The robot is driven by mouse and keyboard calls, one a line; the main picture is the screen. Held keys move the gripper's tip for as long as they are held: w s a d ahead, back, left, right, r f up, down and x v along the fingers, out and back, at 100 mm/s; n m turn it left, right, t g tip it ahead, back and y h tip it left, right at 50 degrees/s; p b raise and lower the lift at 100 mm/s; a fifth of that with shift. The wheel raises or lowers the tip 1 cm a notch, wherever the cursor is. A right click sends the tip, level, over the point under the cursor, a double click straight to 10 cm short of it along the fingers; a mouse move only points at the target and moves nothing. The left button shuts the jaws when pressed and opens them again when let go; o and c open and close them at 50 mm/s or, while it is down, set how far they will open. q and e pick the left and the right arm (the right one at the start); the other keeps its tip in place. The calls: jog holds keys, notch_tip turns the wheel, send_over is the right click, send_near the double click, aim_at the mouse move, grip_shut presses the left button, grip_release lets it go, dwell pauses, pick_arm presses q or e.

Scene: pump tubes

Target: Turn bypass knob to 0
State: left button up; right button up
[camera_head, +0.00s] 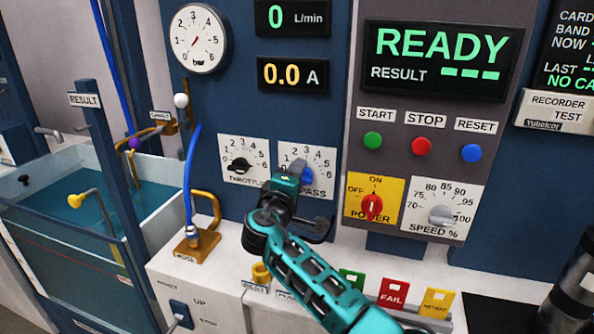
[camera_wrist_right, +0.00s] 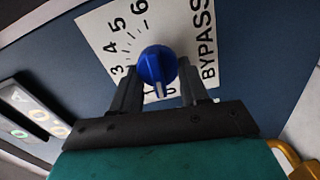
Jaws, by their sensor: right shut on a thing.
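The blue bypass knob (camera_head: 303,171) sits on a white dial plate on the blue panel, partly covered by my right gripper (camera_head: 298,180). In the right wrist view the knob (camera_wrist_right: 157,64) lies between the two dark fingers of my right gripper (camera_wrist_right: 157,82), which is shut on it. The knob's white mark points down in that view, near the 0 and 1 on the bypass dial plate (camera_wrist_right: 112,30); the fine reading is hard to tell. My left gripper is not in view.
The throttle knob (camera_head: 239,165) is just left of the bypass dial. The red power knob (camera_head: 372,206) and grey speed knob (camera_head: 441,215) are to the right. A blue hose (camera_head: 191,175) and brass fitting stand at the left. The display (camera_head: 440,55) reads READY.

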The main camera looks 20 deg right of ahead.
jog(key=shift+f+n, duration=0.1)
jog(key=shift+n, duration=0.6)
jog(key=shift+p, duration=0.35)
jog(key=o, duration=1.1)
jog(key=shift+c, duration=0.2)
jog(key=shift+s, duration=0.1)
jog(key=v, duration=1.2)
jog(key=shift+s+a+b, duration=0.25)
jog(key=shift+a+b, duration=0.05)
jog(key=shift+b, duration=0.15)
